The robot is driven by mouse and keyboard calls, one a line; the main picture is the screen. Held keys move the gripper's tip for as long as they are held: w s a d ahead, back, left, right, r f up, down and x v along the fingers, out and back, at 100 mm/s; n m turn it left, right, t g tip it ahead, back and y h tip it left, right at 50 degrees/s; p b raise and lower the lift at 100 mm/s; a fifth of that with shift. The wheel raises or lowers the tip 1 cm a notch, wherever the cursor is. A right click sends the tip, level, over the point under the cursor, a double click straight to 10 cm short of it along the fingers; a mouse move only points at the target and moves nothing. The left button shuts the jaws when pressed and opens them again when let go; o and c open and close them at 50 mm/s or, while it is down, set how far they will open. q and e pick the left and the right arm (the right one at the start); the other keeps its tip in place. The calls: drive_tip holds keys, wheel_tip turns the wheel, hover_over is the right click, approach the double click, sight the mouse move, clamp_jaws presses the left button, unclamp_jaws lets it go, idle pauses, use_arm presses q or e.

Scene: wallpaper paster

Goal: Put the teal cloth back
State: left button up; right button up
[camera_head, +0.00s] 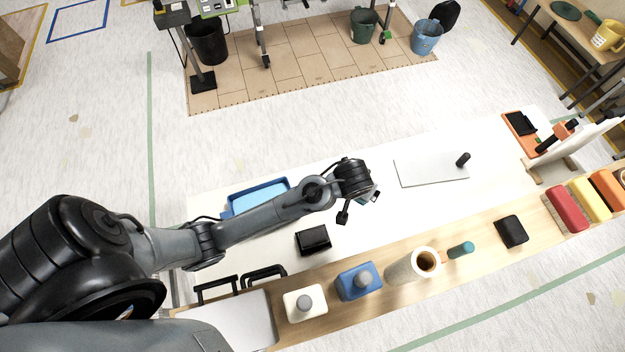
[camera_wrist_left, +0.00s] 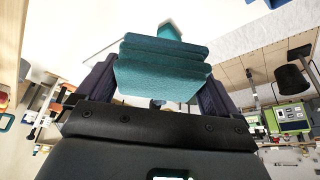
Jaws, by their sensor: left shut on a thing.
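My left gripper (camera_head: 360,205) is above the white table, around the middle of the head view. In the left wrist view my left gripper (camera_wrist_left: 157,85) is shut on the folded teal cloth (camera_wrist_left: 163,70), with one dark finger on each side of it. In the head view the cloth is mostly hidden by the gripper; only a small bluish bit shows at the fingers. What lies directly below the cloth is hidden. My right gripper is not in view.
On the white table (camera_head: 400,205) are a blue tray (camera_head: 258,196), a black block (camera_head: 313,240) and a grey plate (camera_head: 431,171) with a black handle. The wooden strip holds a white container (camera_head: 305,308), a blue one (camera_head: 357,284), a paper roll (camera_head: 405,268) and a black pad (camera_head: 511,231).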

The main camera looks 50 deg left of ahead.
use_arm(q)
drive_tip(key=w+a+f+n+y+b, duration=0.1)
drive_tip(key=w+a+f+n+b, duration=0.1)
drive_tip(key=w+f+b, duration=0.3)
drive_tip(key=w+a+f+n+g+b, duration=0.1)
drive_tip(key=f+n+b, duration=0.15)
drive_tip(key=f, duration=0.45)
drive_tip(key=w+a+f+n+y+b, duration=0.1)
drive_tip(key=w+a+f+b, duration=0.1)
drive_tip(key=w+f+b, duration=0.3)
drive_tip(key=s+a+f, duration=0.2)
drive_tip(key=a, duration=0.1)
drive_tip(key=s+a+f+p, duration=0.1)
drive_tip(key=s+a+f, duration=0.1)
drive_tip(key=a+f, duration=0.1)
drive_tip(key=s+a+f+p, duration=0.1)
drive_tip(key=s+a+f, duration=0.1)
drive_tip(key=a, duration=0.1)
drive_tip(key=shift+a+f, duration=0.35)
drive_tip(key=shift+f, duration=2.1)
drive_tip(key=shift+f, duration=0.15)
drive_tip(key=o, duration=0.7)
